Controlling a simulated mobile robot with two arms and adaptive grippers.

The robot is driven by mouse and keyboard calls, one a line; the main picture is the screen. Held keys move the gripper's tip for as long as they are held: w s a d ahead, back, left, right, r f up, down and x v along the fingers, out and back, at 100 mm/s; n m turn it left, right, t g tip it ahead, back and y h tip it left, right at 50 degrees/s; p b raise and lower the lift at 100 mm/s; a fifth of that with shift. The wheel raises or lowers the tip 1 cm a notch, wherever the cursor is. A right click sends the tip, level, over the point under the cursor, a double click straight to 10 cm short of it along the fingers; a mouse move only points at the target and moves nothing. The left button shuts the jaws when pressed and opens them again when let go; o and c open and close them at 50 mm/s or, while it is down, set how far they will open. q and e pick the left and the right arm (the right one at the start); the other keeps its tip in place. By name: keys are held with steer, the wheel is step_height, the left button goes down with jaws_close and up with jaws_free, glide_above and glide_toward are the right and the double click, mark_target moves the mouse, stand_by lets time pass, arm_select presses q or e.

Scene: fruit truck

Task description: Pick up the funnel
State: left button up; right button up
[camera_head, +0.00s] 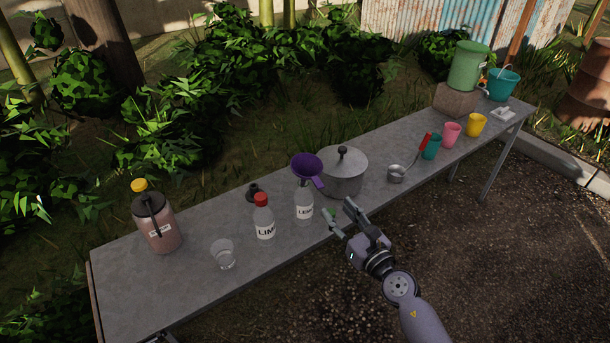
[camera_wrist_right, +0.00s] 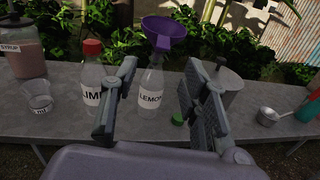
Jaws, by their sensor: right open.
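The purple funnel (camera_head: 307,166) sits in the mouth of the clear bottle labelled "LEMON" (camera_head: 304,204) on the table. Its wide cup is uppermost and a tab sticks out to the right. The wrist view also shows the funnel (camera_wrist_right: 163,30) on top of the lemon bottle (camera_wrist_right: 151,90). My right gripper (camera_head: 341,209) is open and empty at the table's front edge, in front and to the right of the bottle. In the wrist view, the bottle and funnel appear between its two fingers (camera_wrist_right: 160,76). My left gripper is not in view.
On the table (camera_head: 120,285), the red-capped lime bottle (camera_head: 264,222) and a glass (camera_head: 223,255) stand left of the lemon bottle. A lidded pot (camera_head: 343,174) stands close behind to the right. A green cap (camera_wrist_right: 177,119) lies by the bottle. A ladle (camera_head: 397,173) is farther right.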

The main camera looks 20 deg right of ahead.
mark_target(320, 185)
steer(key=shift+x, duration=3.55)
steer(key=x, duration=0.4)
steer(key=shift+w+d, duration=0.25)
steer(key=shift+d, duration=0.05)
steer(key=shift+w+a, duration=0.1)
steer(key=shift+w, duration=0.2)
steer(key=shift+s+r, duration=0.1)
steer(key=shift+s, duration=0.05)
steer(key=shift+c, duration=0.9)
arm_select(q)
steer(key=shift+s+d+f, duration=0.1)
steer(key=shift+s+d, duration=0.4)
arm_select(e)
jaws_close()
